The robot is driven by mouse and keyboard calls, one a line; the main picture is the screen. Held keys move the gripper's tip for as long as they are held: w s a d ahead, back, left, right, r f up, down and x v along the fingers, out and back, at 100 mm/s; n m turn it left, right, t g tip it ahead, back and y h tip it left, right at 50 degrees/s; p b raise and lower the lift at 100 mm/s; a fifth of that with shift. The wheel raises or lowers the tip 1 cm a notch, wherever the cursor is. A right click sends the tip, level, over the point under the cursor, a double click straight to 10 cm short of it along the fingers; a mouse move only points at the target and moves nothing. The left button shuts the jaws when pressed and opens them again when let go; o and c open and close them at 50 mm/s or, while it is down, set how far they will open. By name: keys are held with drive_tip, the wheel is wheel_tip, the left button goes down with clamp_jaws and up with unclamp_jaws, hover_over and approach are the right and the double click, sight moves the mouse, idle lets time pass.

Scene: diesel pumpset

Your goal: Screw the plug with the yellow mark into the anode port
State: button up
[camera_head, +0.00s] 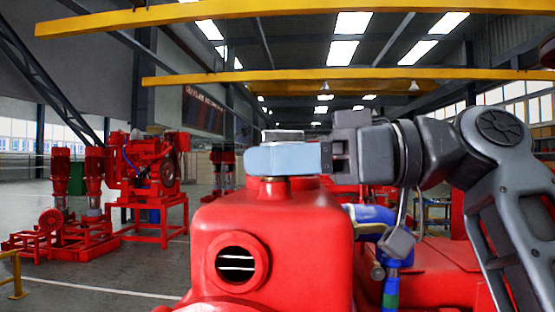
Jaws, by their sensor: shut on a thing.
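My gripper (285,158) reaches in from the right, low over the top of the red housing (305,240). Its light blue finger is side-on to me. It is shut on a plug, whose grey top (283,135) shows above the finger. A short brownish part (290,183) shows below the finger, at the housing's top face. I cannot tell whether it belongs to the plug or to a port there. The plug looks upright. No yellow mark is visible, and the finger hides the plug's middle.
The housing's front has a round opening (238,263) with pale bars inside. Blue pipework (372,214) runs just right of the housing, below my arm. Red pump sets (145,170) stand on the floor at the left. Yellow beams (330,76) cross overhead.

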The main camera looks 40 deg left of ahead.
clamp_jaws()
drive_tip(key=shift+t, duration=0.3)
drive_tip(key=shift+f+m+t+y+b, duration=0.1)
drive_tip(key=shift+m+t+y+b, duration=0.25)
drive_tip(key=shift+m+t+y, duration=0.6)
drive_tip(key=m+t, duration=0.4)
drive_tip(key=t, duration=0.2)
drive_tip(key=shift+p, duration=0.3)
drive_tip(key=o, duration=0.7)
unclamp_jaws()
